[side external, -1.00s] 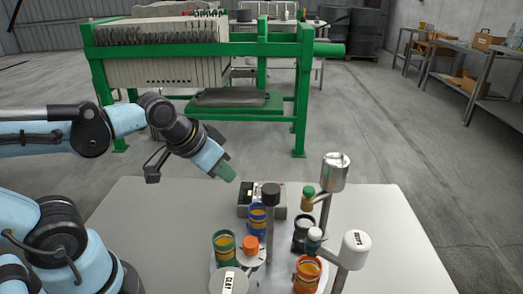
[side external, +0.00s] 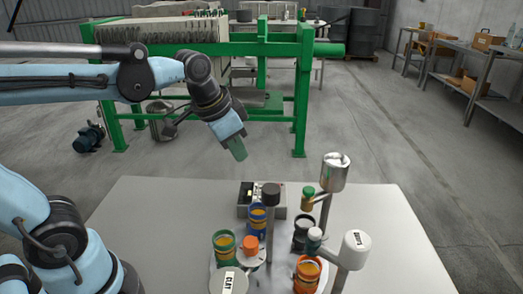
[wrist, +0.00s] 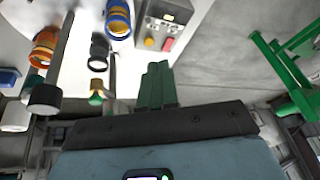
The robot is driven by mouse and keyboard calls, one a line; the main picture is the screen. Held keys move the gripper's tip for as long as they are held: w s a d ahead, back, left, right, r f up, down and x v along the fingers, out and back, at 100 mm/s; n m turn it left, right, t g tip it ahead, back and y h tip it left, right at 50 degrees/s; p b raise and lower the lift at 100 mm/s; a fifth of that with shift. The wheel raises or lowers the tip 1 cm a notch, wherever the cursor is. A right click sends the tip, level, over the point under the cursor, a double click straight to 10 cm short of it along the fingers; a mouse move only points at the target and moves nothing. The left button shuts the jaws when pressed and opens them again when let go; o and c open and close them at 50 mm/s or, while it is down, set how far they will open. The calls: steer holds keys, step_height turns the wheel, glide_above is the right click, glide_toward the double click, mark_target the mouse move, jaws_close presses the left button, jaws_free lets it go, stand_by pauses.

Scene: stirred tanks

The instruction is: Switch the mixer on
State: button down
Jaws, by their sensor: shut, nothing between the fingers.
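A grey control box (side external: 280,205) with a dark front panel stands at the far side of the white table. In the wrist view the box (wrist: 160,22) shows a small lit display, a yellow-orange round button (wrist: 149,43) and a red button (wrist: 168,43). My gripper (side external: 238,156) has green fingers, is shut and empty, and hangs in the air above and slightly left of the box. In the wrist view its fingertips (wrist: 158,72) point toward the box's button side, apart from it. I cannot tell which tank or stirrer the box drives.
Cups with blue (side external: 258,217), green (side external: 224,243), orange (side external: 307,274) and black (side external: 303,233) walls stand among posts. A dark cylinder (side external: 271,190), a silver cylinder (side external: 335,173) and a white cylinder (side external: 355,248) rise there. The table's left side (side external: 150,220) is clear.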

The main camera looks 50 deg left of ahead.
steer(key=w+r+m+g, duration=0.1)
steer(key=w+m+g, duration=0.3)
steer(key=w, duration=0.6)
steer(key=shift+a+r+m+g, duration=0.35)
steer(key=shift+a+m+g, duration=0.05)
steer(key=shift+m, duration=0.6)
steer(key=shift+f, duration=0.1)
step_height(320, 180, down, 14)
steer(key=shift+r, duration=0.1)
steer(key=shift+s, duration=0.1)
